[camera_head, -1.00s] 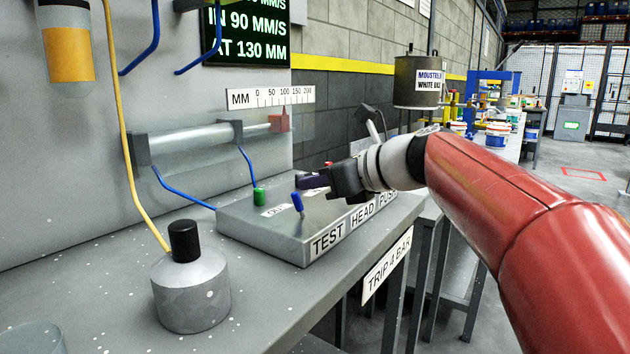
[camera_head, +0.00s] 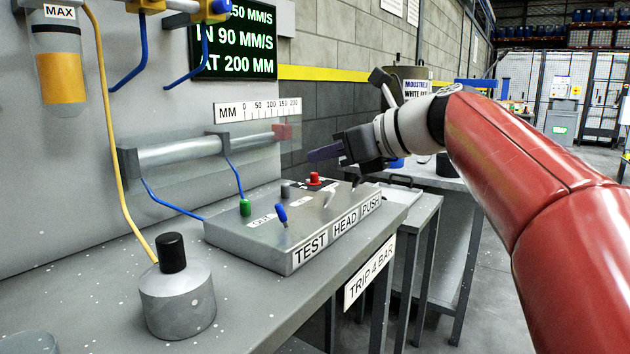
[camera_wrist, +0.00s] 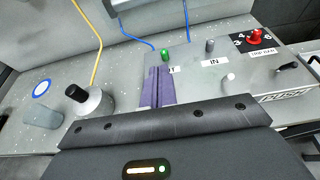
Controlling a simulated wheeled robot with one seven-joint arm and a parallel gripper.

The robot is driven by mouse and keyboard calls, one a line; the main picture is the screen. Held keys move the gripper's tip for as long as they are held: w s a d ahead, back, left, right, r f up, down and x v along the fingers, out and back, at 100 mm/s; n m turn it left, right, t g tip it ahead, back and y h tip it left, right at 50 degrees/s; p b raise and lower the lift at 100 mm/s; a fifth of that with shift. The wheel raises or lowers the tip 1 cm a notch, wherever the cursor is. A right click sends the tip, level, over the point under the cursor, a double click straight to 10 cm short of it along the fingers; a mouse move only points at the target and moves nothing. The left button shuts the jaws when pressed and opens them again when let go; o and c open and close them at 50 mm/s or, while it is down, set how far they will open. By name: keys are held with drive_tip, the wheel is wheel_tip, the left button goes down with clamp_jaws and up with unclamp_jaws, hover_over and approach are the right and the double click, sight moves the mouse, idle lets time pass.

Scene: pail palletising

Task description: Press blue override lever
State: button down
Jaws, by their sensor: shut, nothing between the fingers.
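The blue-capped lever (camera_head: 281,214) stands tilted on the sloping grey control box (camera_head: 290,245), near the OUT label. My gripper (camera_head: 312,156) is shut and empty, with its purple fingers in the air above the back of the box, up and to the right of the blue lever and apart from it. In the wrist view the shut purple fingers (camera_wrist: 158,86) cover the spot by the OUT label, and the blue lever is not visible there. A green-capped lever (camera_head: 245,207) stands behind the blue one; it also shows in the wrist view (camera_wrist: 165,54).
A red knob (camera_head: 314,179) and a grey knob (camera_head: 285,190) sit at the back of the box. A grey canister with a black cap (camera_head: 177,290) stands at the front left. A cylinder (camera_head: 178,152) with a red rod end is behind. The display (camera_head: 235,40) reads AT 200 MM.

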drive_tip(key=r, duration=0.2)
drive_tip(key=d+r, duration=0.1)
drive_tip(key=shift+s+r, duration=0.2)
drive_tip(key=shift+s, duration=0.2)
drive_tip(key=s+d+f+n+g+h, duration=0.1)
drive_tip(key=s+d+f+n+h, duration=0.2)
drive_tip(key=s+f+n, duration=0.4)
drive_tip(key=s+d+f+n+g+h, duration=0.1)
drive_tip(key=s+d+f+n+h, duration=0.2)
drive_tip(key=s+f+n, duration=0.5)
drive_tip(key=s+d+f+n+g+h, duration=0.1)
drive_tip(key=s+d+f+n+h, duration=0.2)
drive_tip(key=f, duration=1.8)
drive_tip(key=s+n+h, duration=0.2)
drive_tip(key=s+n, duration=0.3)
drive_tip(key=n, duration=0.2)
drive_tip(key=shift+s+n, duration=0.15)
drive_tip(key=shift+n, duration=0.15)
drive_tip(key=shift+r, duration=0.1)
